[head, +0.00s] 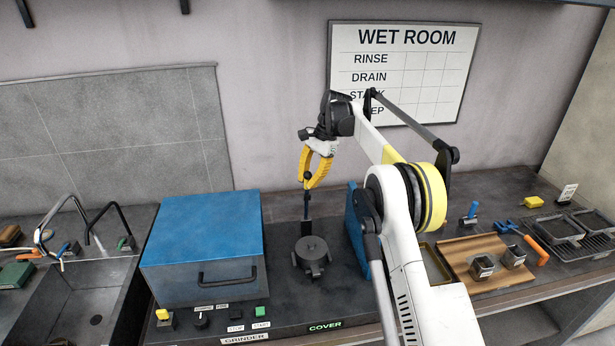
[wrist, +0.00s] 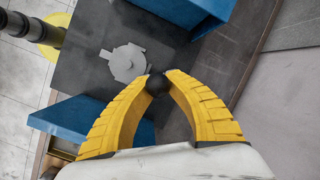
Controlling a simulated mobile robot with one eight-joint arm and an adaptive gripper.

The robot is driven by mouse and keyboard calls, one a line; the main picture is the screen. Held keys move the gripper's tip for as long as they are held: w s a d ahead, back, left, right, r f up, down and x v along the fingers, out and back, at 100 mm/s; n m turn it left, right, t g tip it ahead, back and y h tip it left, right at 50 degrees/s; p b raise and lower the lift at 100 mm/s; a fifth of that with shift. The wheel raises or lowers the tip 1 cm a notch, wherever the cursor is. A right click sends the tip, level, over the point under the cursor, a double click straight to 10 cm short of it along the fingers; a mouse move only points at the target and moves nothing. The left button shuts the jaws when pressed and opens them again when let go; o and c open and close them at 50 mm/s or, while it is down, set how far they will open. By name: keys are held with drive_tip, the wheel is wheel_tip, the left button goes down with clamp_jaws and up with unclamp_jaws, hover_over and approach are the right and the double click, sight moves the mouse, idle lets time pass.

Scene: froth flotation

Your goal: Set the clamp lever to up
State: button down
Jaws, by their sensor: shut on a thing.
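The clamp lever (head: 307,206) is a dark rod with a round black knob, and it stands about upright behind a grey lidded pot in the head view. My yellow gripper (head: 307,179) comes down from above and is shut on the knob. In the wrist view the black knob (wrist: 158,84) sits between the two yellow fingertips (wrist: 158,78), touching both. The rod below the knob is mostly hidden in that view. The grey pot (head: 312,255) with its side lugs also shows in the wrist view (wrist: 127,63), beyond the fingertips.
A blue-topped box (head: 205,240) with a black handle stands left of the pot. A blue panel (head: 355,235) stands close on the right, partly behind my arm. Buttons and a knob (head: 201,320) line the front edge. A sink (head: 80,290) is at far left.

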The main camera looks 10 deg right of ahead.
drive_tip(key=shift+w, duration=0.1)
idle(0.4)
drive_tip(key=c, duration=1.3)
unclamp_jaws()
drive_tip(key=shift+w+a, duration=0.1)
drive_tip(key=shift+w, duration=0.05)
